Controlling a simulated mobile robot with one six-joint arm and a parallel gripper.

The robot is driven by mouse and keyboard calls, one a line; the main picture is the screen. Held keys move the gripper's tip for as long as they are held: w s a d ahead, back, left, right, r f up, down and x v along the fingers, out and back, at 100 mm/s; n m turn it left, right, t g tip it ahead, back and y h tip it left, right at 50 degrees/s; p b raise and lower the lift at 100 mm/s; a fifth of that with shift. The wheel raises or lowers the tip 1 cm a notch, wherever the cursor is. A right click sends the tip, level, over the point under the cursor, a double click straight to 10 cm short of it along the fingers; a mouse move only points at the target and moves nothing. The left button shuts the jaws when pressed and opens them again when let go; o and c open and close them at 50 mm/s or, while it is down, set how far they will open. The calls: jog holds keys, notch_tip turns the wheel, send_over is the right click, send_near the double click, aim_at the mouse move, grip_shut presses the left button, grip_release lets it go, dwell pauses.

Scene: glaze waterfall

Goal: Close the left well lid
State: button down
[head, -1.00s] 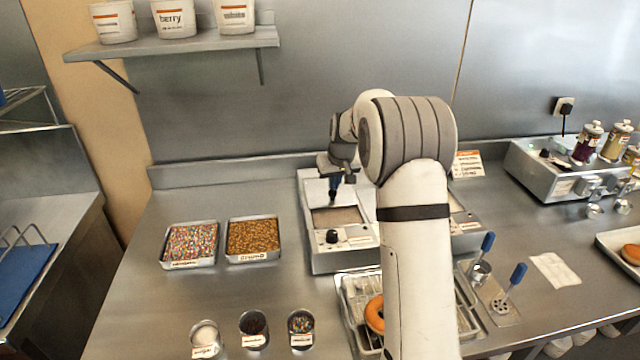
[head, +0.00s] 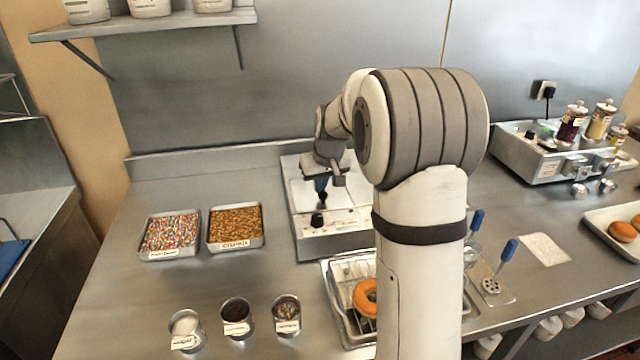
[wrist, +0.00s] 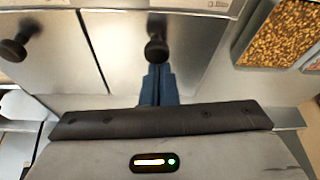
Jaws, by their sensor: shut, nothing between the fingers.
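The left well lid (head: 299,197) lies flat over its well in the white-and-steel warmer, and no glaze shows there. In the wrist view, which looks from the back, this lid (wrist: 195,62) is on the right and bears a black knob (wrist: 156,48). My gripper (head: 321,196) is shut and empty, pointing down over the lid. Its blue fingertips (wrist: 158,72) are right beside the knob; I cannot tell whether they touch it or the lid. The right lid (wrist: 62,62) also lies flat in the wrist view. My arm hides most of the warmer's right side in the head view.
Trays of sprinkles (head: 170,255) and crumbs (head: 236,247) stand left of the warmer. Several small cups and a rack with a doughnut (head: 366,297) are in front. Two blue-handled tools stand right of my arm.

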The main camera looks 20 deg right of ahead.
jog(key=v, duration=0.7)
jog(key=s+a+f, duration=0.1)
jog(key=s+a, duration=0.1)
jog(key=s, duration=0.8)
jog(key=s+a+f, duration=0.2)
jog(key=s, duration=0.8)
jog(key=s+a+f+m+g, duration=0.1)
jog(key=s+f, duration=0.1)
jog(key=s, duration=0.9)
jog(key=shift+a, duration=0.4)
